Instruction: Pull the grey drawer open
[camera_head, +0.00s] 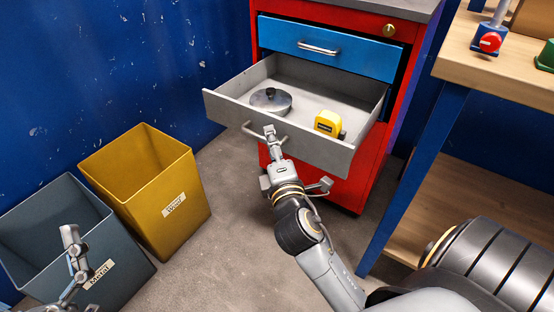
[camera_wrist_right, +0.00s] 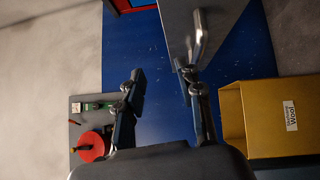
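The grey drawer (camera_head: 310,147) is pulled well out of the red cabinet, below a shut blue drawer. A bar handle (camera_head: 264,133) is on its front. My right gripper (camera_head: 270,134) is at this handle. In the right wrist view its fingers (camera_wrist_right: 162,90) are spread apart. The handle (camera_wrist_right: 198,38) is by the tip of one finger there, not clearly between the two. Whether they touch is unclear. A round metal item with a dark knob (camera_head: 270,100) and a yellow tape measure (camera_head: 327,122) lie in the drawer. My left gripper (camera_head: 72,254) is over the grey-blue bin, its opening unclear.
A yellow bin (camera_head: 150,180) and a grey-blue bin (camera_head: 55,220) stand on the floor at left. A wooden workbench (camera_head: 500,70) with blue legs is at right. A blue wall (camera_head: 110,60) is behind the bins. Bare floor (camera_head: 225,240) lies before the cabinet.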

